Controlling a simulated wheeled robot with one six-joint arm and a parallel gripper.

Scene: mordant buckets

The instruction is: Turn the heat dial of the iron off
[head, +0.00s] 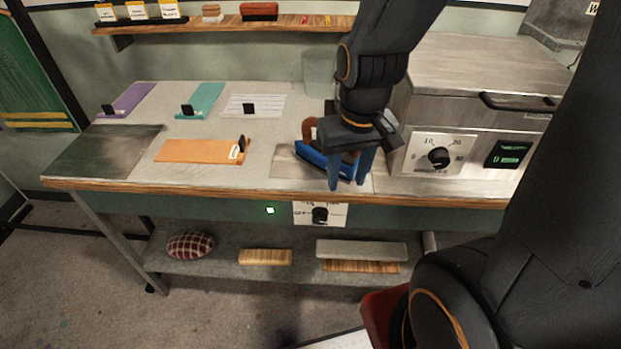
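The blue iron (311,157) with a brown handle stands on a grey plate on the worktop, partly hidden behind my gripper (348,187). My gripper points down just in front of the iron, its two blue fingers apart with nothing seen between the tips. A white dial plate with a black knob (320,215) is on the table's front edge, below my gripper and apart from it. "OFF" is printed at the plate's left; the knob's pointer is too small to read. A green light (270,210) is lit left of the plate.
A metal box (480,70) at the right has another dial (438,157) and a green display (508,154). Coloured strips, including an orange one (200,151), lie on the worktop. A lower shelf holds a checked cushion (190,245) and blocks. Floor in front at left is clear.

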